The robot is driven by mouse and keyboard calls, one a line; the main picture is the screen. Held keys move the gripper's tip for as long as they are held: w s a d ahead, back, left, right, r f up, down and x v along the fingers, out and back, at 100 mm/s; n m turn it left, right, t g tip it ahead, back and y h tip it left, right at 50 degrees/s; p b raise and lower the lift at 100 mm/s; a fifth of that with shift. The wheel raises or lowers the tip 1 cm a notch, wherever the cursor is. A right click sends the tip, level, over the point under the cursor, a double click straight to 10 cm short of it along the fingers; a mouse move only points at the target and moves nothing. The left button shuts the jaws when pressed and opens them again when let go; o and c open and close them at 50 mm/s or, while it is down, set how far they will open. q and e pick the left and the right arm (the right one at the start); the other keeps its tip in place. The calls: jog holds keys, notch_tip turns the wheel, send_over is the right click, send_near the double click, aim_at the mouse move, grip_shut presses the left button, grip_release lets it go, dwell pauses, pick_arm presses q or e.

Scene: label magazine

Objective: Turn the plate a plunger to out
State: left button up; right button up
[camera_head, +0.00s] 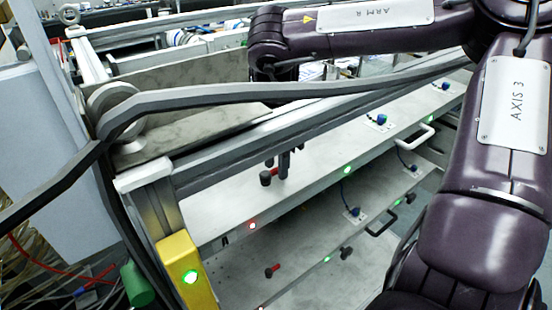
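A plunger (267,177) with a black knob and a red stem stands out from the upper pale panel; I take it for plate a's plunger, but no lettering is readable. My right gripper (285,166) hangs from the purple arm just right of this plunger. Only its dark fingertips show below a grey bar, so I cannot tell whether they touch the plunger or how far apart they are. A similar red-stemmed plunger (272,271) is on the lower panel. A red light (252,226) glows on the upper panel's front edge. My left gripper is not in view.
A grey bent bar (210,97) crosses in front of my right wrist. A yellow post (183,262) with a green light stands at the lower left. Handles (414,137), blue-topped connectors and cables sit further right. A black knob (346,253) is on the lower panel.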

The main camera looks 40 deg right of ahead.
jog(key=c, duration=0.6)
grip_shut()
